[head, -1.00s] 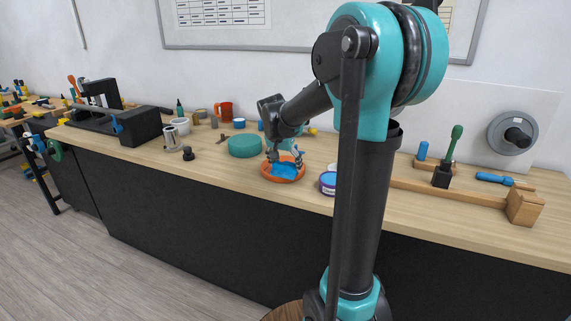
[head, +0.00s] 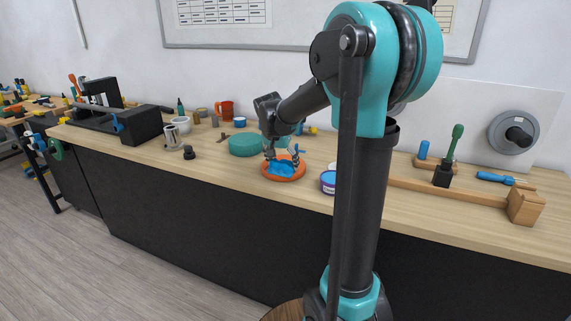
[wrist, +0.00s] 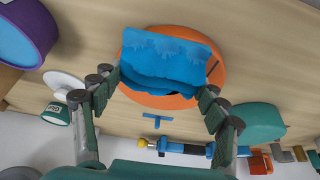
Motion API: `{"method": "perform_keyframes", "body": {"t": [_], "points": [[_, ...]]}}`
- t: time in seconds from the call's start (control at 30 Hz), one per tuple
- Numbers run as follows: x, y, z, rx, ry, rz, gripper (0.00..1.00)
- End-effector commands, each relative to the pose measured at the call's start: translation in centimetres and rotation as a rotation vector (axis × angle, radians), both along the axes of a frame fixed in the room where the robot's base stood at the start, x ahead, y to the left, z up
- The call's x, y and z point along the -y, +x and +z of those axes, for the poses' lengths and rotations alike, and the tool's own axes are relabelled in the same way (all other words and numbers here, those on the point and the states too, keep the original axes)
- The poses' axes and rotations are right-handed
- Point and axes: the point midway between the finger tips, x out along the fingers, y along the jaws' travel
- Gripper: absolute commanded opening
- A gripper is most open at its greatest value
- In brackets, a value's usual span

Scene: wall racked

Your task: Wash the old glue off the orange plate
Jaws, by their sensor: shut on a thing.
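The orange plate (head: 299,175) lies on the wooden bench top, and it also shows in the wrist view (wrist: 150,100). My gripper (wrist: 160,84) is shut on a blue cloth (wrist: 165,55), with a finger at each side of it. The cloth lies over the middle of the plate and hides much of its surface; it also shows in the head view (head: 280,169). Thin dark streaks show on the plate beside the cloth in the wrist view. I cannot tell whether they are glue or shadow.
A teal round tub (head: 244,145) stands left of the plate. A metal jug (head: 171,138), a black knob-like thing (head: 189,153) and an orange mug (head: 226,109) stand further left. Bare bench lies in front.

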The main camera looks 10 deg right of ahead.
Motion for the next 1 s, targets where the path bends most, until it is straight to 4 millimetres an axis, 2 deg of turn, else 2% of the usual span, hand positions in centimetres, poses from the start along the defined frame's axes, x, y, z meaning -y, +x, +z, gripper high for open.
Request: {"method": "perform_keyframes", "body": {"t": [0.8,1.0], "points": [[-2.7,2.0,-0.3,0.0,0.001,0.0,0.44],[-2.8,2.0,-0.4,0.0,0.002,0.001,0.44]]}}
